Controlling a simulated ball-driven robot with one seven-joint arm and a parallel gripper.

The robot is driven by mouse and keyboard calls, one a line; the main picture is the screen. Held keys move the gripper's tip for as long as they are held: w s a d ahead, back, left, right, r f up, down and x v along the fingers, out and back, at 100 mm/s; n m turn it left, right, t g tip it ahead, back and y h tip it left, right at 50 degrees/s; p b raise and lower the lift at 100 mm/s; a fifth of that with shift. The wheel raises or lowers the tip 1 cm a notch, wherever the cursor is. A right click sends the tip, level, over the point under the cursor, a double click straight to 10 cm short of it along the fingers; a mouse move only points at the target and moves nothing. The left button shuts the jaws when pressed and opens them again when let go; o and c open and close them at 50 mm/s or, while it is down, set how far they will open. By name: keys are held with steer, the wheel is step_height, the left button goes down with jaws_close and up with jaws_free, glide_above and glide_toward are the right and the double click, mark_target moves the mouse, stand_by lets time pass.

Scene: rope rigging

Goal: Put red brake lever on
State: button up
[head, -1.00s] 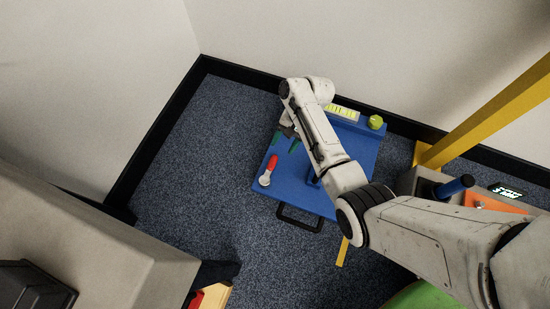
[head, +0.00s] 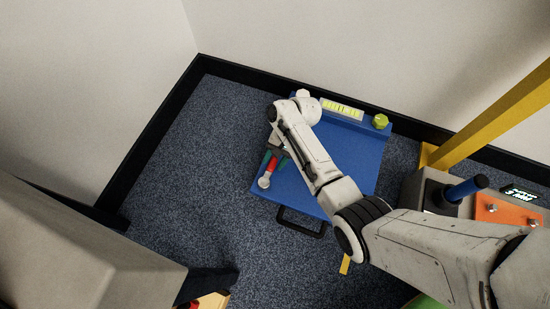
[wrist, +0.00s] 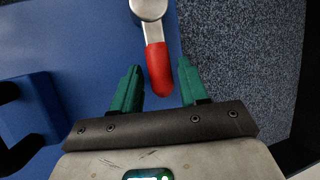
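The brake lever has a red handle (wrist: 158,70) and a silver metal end (wrist: 149,9). In the head view its red handle (head: 272,164) and round metal end (head: 264,183) show at the left edge of the blue board (head: 324,196). My gripper (wrist: 160,72) has green fingers spread apart. The red handle lies between them, with a small gap on each side in the wrist view. In the head view my gripper (head: 275,160) is at the handle, and my arm covers part of the board. Height above the board is hard to tell.
A blue block (wrist: 40,100) stands on the board at left in the wrist view. A marked pale strip (head: 342,108) and a green knob (head: 380,121) are at the back. A black handle (head: 301,223) is in front. A yellow post (head: 490,115) and blue-handled lever (head: 467,188) stand right.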

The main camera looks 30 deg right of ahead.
jaws_close()
steer(key=shift+r, duration=0.1)
stand_by(0.4)
